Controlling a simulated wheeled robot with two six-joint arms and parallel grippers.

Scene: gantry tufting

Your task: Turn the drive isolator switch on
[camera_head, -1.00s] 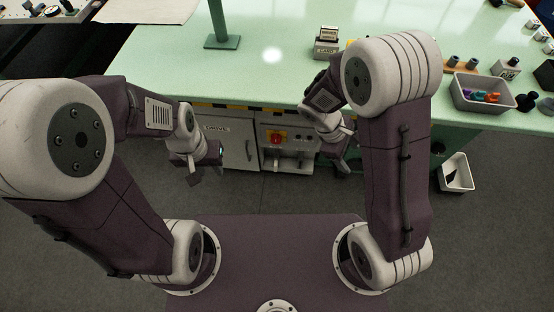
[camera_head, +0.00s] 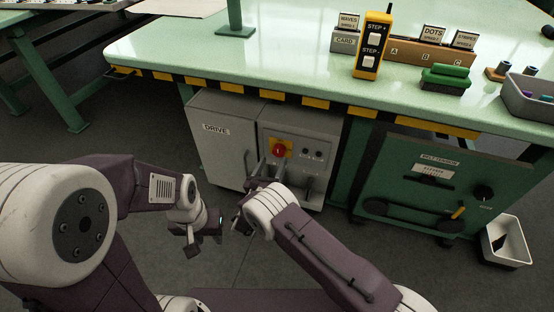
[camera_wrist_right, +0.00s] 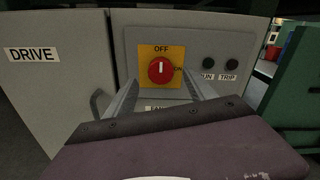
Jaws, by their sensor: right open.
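The drive isolator switch (camera_head: 279,149) is a red round knob on a yellow plate, on the front of a grey cabinet under the table. In the right wrist view the knob (camera_wrist_right: 161,69) has its white mark upright, pointing at OFF; ON is printed to its right. My right gripper (camera_wrist_right: 161,88) is open and empty, its two fingers apart below and to either side of the knob. In the head view my right gripper (camera_head: 272,168) is just in front of the cabinet, partly hidden by its wrist. My left gripper (camera_head: 205,232) is lower left, away from the switch; its jaw opening is unclear.
The cabinet door marked DRIVE (camera_head: 216,130) is left of the switch. RUN and TRIP lamps (camera_wrist_right: 220,64) are to its right. The striped table edge (camera_head: 280,98) overhangs above. A green belt tension unit (camera_head: 430,185) and a white bin (camera_head: 507,242) stand to the right.

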